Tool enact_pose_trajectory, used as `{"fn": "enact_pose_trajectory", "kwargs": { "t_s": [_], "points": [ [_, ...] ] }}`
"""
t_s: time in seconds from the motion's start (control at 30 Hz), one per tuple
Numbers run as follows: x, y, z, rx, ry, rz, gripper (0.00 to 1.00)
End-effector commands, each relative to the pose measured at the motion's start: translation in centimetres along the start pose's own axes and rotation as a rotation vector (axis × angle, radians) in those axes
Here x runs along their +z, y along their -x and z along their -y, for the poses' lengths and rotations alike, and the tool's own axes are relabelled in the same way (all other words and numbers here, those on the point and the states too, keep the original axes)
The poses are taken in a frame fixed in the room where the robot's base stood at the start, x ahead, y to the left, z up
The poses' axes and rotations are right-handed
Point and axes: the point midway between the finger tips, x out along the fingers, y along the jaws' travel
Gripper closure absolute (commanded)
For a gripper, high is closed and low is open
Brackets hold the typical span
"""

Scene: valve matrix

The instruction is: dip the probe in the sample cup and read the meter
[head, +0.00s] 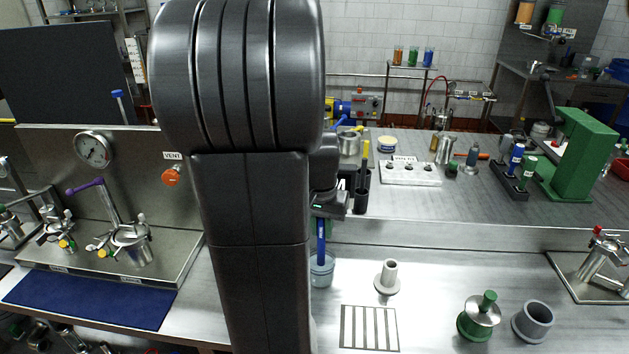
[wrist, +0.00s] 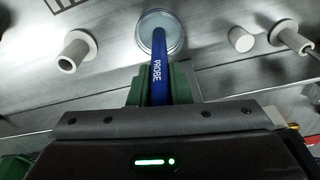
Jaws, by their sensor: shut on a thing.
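My gripper (head: 322,226) is shut on the blue probe (head: 321,243), which points down. In the wrist view the probe (wrist: 158,72) carries the word PROBE and sits between the green fingers (wrist: 153,88). The sample cup (head: 323,278) is a clear, pale cup on the steel bench. The probe's lower end overlaps the cup in both views and appears inside its rim (wrist: 146,38); the depth of the tip is hard to tell. No meter with a readable display shows; a round dial gauge (head: 93,150) is on the left panel.
A grey flanged piece (head: 389,278) stands right of the cup, behind a slotted grate (head: 369,328). A raised bench (head: 430,205) lies behind. My arm hides the centre left.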

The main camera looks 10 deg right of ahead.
Motion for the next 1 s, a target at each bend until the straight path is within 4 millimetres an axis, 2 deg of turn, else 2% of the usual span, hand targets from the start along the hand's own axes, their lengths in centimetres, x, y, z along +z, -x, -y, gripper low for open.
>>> {"fn": "enact_pose_trajectory", "kwargs": {
  "t_s": [0.1, 1.0],
  "points": [
    [-0.2, 1.2, 0.0, 0.0, 0.0, -0.001, 1.0],
    [-0.9, 7.5, 0.0, 0.0, 0.0, -0.001, 1.0]
  ]
}}
